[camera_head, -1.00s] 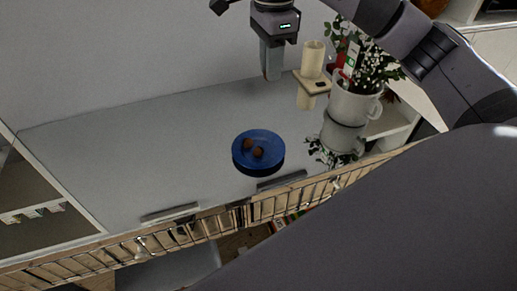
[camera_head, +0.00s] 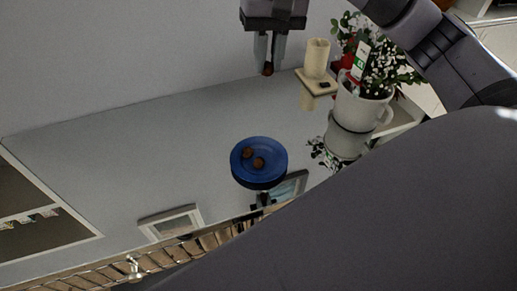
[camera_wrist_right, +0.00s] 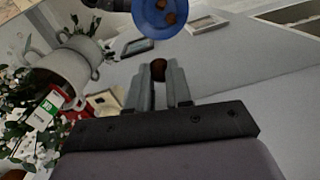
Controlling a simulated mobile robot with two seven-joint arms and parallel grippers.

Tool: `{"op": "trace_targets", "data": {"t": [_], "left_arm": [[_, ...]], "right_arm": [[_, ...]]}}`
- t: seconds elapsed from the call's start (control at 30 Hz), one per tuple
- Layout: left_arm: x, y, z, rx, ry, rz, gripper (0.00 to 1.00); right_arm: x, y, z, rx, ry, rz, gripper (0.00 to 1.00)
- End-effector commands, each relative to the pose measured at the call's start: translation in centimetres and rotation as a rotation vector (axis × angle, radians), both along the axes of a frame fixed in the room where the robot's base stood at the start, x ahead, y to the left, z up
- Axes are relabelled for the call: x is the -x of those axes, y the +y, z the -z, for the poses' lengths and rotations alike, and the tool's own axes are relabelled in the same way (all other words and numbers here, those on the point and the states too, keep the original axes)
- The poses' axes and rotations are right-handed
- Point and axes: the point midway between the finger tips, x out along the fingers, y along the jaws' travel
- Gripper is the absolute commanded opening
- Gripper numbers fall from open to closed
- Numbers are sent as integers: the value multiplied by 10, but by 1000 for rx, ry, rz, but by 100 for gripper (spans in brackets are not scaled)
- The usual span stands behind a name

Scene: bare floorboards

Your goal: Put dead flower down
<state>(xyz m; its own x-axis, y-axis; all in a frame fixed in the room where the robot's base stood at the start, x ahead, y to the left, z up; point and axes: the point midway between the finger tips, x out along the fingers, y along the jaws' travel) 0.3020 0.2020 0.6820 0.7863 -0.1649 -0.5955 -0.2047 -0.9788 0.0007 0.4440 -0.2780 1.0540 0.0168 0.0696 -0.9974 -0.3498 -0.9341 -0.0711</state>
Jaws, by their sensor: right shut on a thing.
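My right gripper (camera_head: 267,66) hangs from the top of the head view, fingers down, above the back of the grey surface. Its fingers are closed on a small round brown thing, likely the dead flower (camera_head: 267,70). That thing also shows between the fingertips in the right wrist view (camera_wrist_right: 159,64). The plate also shows at the top of the wrist view (camera_wrist_right: 148,22).
A light pot (camera_head: 358,107) with white-flowered greenery stands at the right. A cream candle (camera_head: 317,58) on a small wooden stand is between it and my gripper. Frame-like objects (camera_head: 171,221) lie along the front. The surface left of the plate is clear.

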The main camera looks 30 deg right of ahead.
Motion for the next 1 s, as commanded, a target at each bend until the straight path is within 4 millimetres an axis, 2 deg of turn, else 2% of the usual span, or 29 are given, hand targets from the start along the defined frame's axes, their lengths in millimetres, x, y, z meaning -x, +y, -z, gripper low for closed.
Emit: {"op": "trace_targets", "data": {"t": [0.17, 0.27, 0.37, 0.7, 0.8, 1.0], "left_arm": [[0, 0, 1, 0, 0, 0, 44], [0, 0, 3, 0, 0, 0, 44], [0, 0, 8, 0, 0, 0, 44], [0, 0, 5, -1, 1, -1, 44], [0, 0, 4, -1, 0, -1, 44], [0, 0, 3, -1, 0, -1, 44]], "right_arm": [[3, 2, 1, -3, -7, -109, 0], [3, 2, 10, -4, -7, -128, 0], [4, 2, 29, -4, -4, -129, 0], [5, 2, 117, -3, -2, -125, 0], [4, 2, 137, -2, -5, -125, 0], [3, 2, 157, -4, -8, -125, 0]]}}
